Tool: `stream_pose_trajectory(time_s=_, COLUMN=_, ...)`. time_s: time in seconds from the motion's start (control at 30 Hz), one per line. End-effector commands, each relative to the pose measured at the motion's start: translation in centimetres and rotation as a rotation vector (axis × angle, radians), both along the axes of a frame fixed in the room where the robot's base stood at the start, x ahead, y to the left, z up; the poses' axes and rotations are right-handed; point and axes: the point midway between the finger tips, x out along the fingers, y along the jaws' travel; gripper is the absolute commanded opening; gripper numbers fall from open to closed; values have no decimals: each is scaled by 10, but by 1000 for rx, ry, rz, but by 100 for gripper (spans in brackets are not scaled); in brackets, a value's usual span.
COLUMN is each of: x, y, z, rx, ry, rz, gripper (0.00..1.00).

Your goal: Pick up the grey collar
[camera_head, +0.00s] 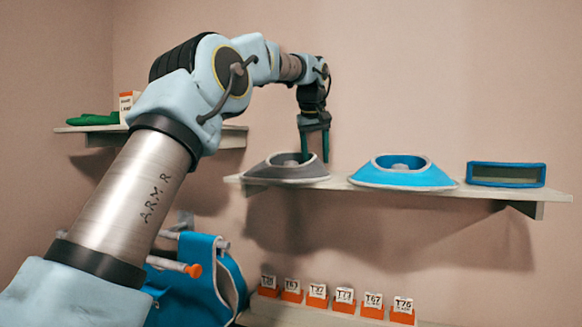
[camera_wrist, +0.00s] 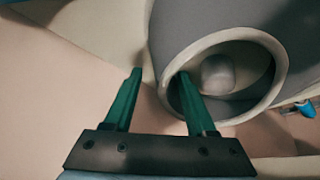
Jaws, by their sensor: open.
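The grey collar (camera_head: 285,169) lies on the left end of the right-hand wall shelf. It has a wide grey skirt and a pale ring around its central opening. In the wrist view the grey collar (camera_wrist: 190,32) fills the upper right. My gripper (camera_head: 314,154) is at the collar from above, its green fingers pointing down. In the wrist view my gripper (camera_wrist: 158,75) has its fingers spread apart: the right finger reaches into the ring opening and the left one is outside the ring. The collar's wall lies between them. Whether either finger touches it is unclear.
A blue collar (camera_head: 403,172) and a blue-framed box (camera_head: 506,174) stand farther right on the same shelf (camera_head: 340,183). A left shelf (camera_head: 90,129) holds a green item (camera_head: 92,119). Below are a blue garment (camera_head: 196,275) and a row of orange-based tags (camera_head: 345,301).

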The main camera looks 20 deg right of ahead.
Motion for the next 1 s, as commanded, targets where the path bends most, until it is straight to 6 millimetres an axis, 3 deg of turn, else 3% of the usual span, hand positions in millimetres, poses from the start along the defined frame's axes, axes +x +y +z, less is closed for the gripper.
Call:
stream_pose_trajectory(time_s=0.13, x=4, y=-2, z=-11, rx=0, ry=1, rz=0, gripper=56)
stream_pose_trajectory(time_s=0.37, x=4, y=-3, z=-12, rx=0, ry=0, rz=0, gripper=56)
stream_pose_trajectory(time_s=0.87, x=4, y=-3, z=-12, rx=0, ry=0, rz=0, gripper=0)
stream_pose_trajectory(time_s=1.0, x=4, y=-3, z=-12, rx=0, ry=0, rz=0, gripper=0)
